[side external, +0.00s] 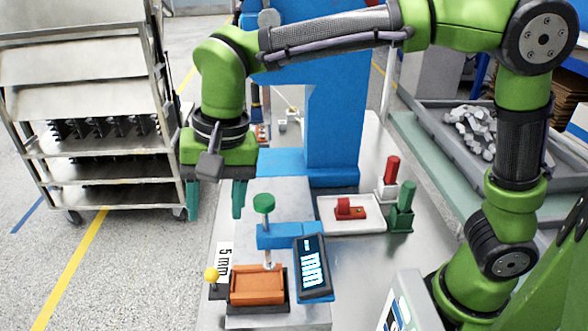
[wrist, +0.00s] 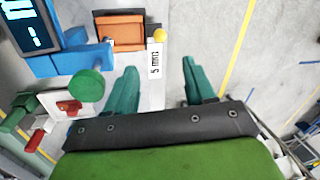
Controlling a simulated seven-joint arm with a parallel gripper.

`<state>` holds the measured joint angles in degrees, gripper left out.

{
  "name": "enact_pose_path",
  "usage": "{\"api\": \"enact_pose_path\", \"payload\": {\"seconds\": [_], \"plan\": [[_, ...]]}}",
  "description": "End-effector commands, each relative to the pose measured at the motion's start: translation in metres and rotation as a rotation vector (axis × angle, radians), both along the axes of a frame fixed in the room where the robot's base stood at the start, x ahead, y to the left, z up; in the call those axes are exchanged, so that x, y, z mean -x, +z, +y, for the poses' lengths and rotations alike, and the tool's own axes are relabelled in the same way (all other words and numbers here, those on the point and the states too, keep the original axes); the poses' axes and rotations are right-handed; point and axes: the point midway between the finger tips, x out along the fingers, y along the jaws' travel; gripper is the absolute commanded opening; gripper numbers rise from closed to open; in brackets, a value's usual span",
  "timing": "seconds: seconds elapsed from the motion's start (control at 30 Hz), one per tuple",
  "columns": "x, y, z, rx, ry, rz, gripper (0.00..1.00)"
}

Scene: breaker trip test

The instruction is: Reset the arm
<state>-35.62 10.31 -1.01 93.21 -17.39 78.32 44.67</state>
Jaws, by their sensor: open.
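My gripper (side external: 215,203) is open and empty, with teal fingers pointing down. It hangs in the air left of the blue press column (side external: 333,120). In the side view, the green knob (side external: 263,203) of the blue fixture (side external: 283,236) is to its lower right. In the wrist view, the fingers (wrist: 160,75) are spread beside the "5 mm" label (wrist: 155,68), with nothing between them. An orange block (side external: 257,285) sits in a dark holder under the fixture. A yellow ball lever (side external: 211,274) stands to its left. A tilted display (side external: 313,265) is on the right.
A white tray (side external: 360,226) holds a small red part (side external: 350,209). A metal rack cart (side external: 95,190) is at left. A grey bin (side external: 430,115) is at the back right.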

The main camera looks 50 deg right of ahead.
Motion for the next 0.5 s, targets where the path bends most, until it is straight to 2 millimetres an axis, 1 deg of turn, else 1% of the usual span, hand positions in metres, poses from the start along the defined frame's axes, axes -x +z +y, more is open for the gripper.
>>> {"api": "enact_pose_path", "payload": {"seconds": [0.03,0.1,0.2,0.5], "plan": [[0.000,0.007,-0.001,0.000,0.001,-0.003,0.54],[0.001,0.013,-0.002,-0.001,0.001,-0.002,0.54],[0.002,0.018,-0.003,0.000,0.000,0.000,0.54],[0.002,0.019,-0.003,0.000,0.001,0.000,0.54]]}}
